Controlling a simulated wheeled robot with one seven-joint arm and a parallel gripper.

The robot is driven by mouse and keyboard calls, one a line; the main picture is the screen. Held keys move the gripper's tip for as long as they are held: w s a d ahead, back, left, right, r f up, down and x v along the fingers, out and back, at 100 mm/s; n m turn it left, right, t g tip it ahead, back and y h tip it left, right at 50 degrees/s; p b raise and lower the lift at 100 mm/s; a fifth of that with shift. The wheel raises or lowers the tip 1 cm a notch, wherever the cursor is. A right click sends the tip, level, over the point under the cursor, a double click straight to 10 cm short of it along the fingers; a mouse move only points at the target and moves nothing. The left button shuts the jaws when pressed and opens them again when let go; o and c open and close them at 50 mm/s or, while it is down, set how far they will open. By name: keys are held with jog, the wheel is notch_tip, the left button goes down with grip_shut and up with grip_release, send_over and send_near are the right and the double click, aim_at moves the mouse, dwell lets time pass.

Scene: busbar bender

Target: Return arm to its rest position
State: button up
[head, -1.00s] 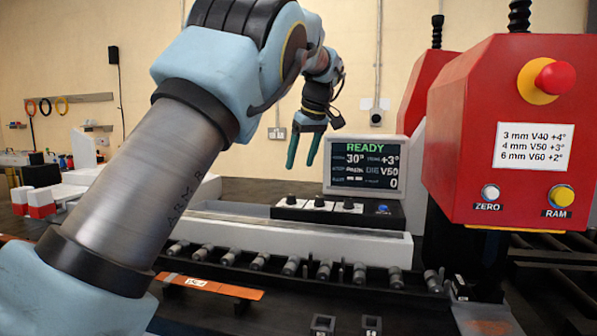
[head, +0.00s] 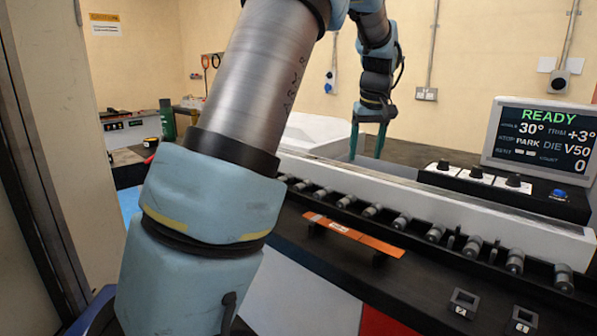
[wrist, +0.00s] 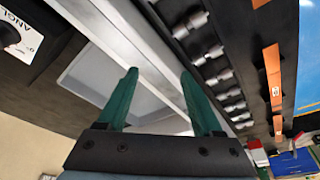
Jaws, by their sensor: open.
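My arm crosses the head view from the lower left to the top. My gripper (head: 368,142) hangs at its end, with two green fingers pointing down, apart and with nothing between them. It is above the back of the bender, near the light-coloured tray behind the white rail. In the wrist view my gripper (wrist: 160,95) also shows open fingers, with the rail and tray beyond them. The copper busbar (head: 352,234) lies on dark supports in front of the roller row, clear of my gripper. It also shows in the wrist view (wrist: 272,85).
The display (head: 545,140) reads READY, 30°, +3°, PARK, V50 and 0. A knob panel (head: 495,182) stands before it. The roller row (head: 400,220) runs along the white rail (head: 440,205). A pale door or panel edge (head: 40,120) stands at the far left.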

jog(key=shift+m+h, duration=0.3)
jog(key=shift+m, duration=0.1)
jog(key=s+a+f, duration=0.2)
jog(key=a, duration=0.3)
jog(key=s+a+f, duration=0.2)
jog(key=a, duration=0.3)
jog(key=s+a+f, duration=0.2)
jog(key=a+f, duration=0.1)
jog(key=a, duration=0.2)
jog(key=shift+s+a, duration=0.1)
jog(key=shift+s, duration=0.3)
jog(key=s+a+f, duration=0.3)
jog(key=s+a, duration=0.1)
jog(key=s, duration=0.3)
jog(key=s+a+f+m+g, duration=0.1)
jog(key=s+a+f, duration=0.3)
jog(key=s, duration=0.3)
jog(key=shift+a, duration=0.55)
